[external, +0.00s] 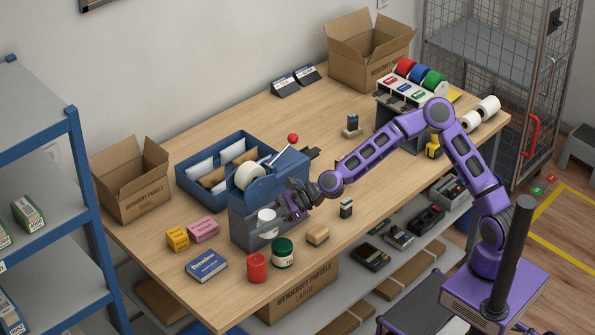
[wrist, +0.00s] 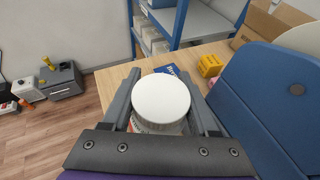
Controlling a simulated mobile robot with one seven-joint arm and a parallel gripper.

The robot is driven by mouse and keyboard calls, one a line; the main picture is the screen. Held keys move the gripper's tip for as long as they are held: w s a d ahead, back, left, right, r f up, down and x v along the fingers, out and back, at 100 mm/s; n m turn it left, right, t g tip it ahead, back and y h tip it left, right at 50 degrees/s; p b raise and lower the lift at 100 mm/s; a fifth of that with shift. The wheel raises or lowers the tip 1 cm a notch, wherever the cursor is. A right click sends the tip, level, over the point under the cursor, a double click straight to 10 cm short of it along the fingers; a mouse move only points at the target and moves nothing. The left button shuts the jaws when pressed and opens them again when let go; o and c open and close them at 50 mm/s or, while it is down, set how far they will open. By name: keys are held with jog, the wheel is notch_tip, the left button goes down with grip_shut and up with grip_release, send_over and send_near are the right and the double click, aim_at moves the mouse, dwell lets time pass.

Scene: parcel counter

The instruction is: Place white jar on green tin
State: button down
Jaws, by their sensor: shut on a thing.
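The white jar (external: 267,217) is held between the fingers of my gripper (external: 284,212), in front of the blue-grey machine. In the wrist view the jar's round white lid (wrist: 160,101) fills the space between the two grey fingers (wrist: 162,108). The jar appears upright and raised off the table. The green tin (external: 283,252), with a dark green lid and pale label, stands on the table, a little below and right of the jar in the external view. The wrist view does not clearly show the tin.
The blue-grey tape machine (external: 270,200) stands close beside my gripper. A red tin (external: 257,268), a tan block (external: 318,235) and a blue box (external: 206,264) lie near the green tin. Yellow (external: 177,238) and pink (external: 203,228) boxes sit further left.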

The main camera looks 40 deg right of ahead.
aim_at(267, 212)
jog(key=shift+n+g, duration=0.4)
jog(key=d+r, duration=0.1)
jog(key=d, duration=0.1)
jog(key=s+d+r, duration=0.1)
jog(key=r, duration=0.1)
jog(key=shift+d, duration=0.55)
notch_tip(267, 212, down, 10)
jog(key=shift+s+r+b, duration=0.1)
jog(key=shift+r+b, duration=0.15)
jog(key=shift+b, duration=0.3)
jog(key=shift+f, duration=0.2)
jog(key=shift+c, duration=0.8)
grip_release()
jog(key=shift+r, duration=0.15)
